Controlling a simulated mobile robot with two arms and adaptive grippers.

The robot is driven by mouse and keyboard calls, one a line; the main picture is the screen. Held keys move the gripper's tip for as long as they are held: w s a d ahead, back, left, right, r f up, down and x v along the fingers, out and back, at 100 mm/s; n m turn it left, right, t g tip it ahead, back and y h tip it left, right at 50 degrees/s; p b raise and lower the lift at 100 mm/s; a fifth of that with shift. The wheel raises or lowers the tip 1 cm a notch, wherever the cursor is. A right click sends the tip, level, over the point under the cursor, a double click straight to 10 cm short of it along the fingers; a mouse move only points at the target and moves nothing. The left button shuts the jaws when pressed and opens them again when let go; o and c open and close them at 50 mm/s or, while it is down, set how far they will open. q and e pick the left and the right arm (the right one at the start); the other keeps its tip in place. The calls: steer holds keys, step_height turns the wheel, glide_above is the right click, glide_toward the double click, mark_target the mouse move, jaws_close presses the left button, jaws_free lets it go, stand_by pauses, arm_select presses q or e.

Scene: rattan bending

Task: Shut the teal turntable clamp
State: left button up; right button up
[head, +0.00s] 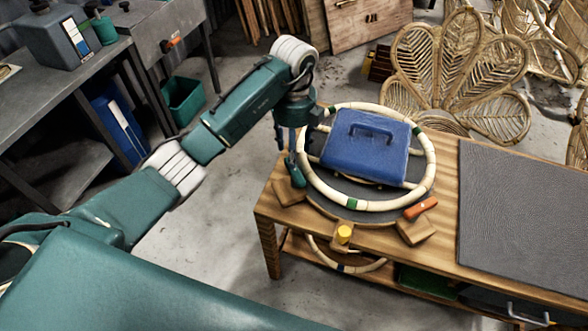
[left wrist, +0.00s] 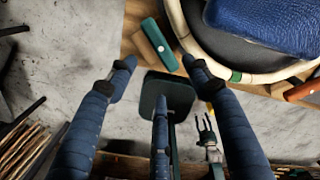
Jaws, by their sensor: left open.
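The teal turntable clamp (head: 297,171) sits on a wooden block at the left edge of the round dark turntable (head: 324,203). In the left wrist view its teal handle (left wrist: 158,45) lies on the wood outside the pale rattan ring (head: 371,205). I cannot tell how its jaw stands against the ring. My left gripper (head: 291,147) hangs just above and behind the clamp. Its blue fingers are spread in the left wrist view (left wrist: 160,63), with the handle just past the fingertips and nothing held.
A blue case (head: 366,146) with a handle sits inside the ring. An orange clamp (head: 420,208) and a yellow knob (head: 344,234) are at the turntable's front. A dark mat (head: 525,210) covers the bench's right. A grey workbench (head: 60,110) stands left, with clear floor between.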

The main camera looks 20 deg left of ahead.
mark_target(294, 173)
arm_select(q)
step_height(294, 173, down, 9)
steer(key=shift+d+r+p, duration=0.1)
steer(key=shift+r+p, duration=0.05)
steer(key=shift+p, duration=0.95)
steer(key=shift+f, duration=0.55)
steer(key=c, duration=1.2)
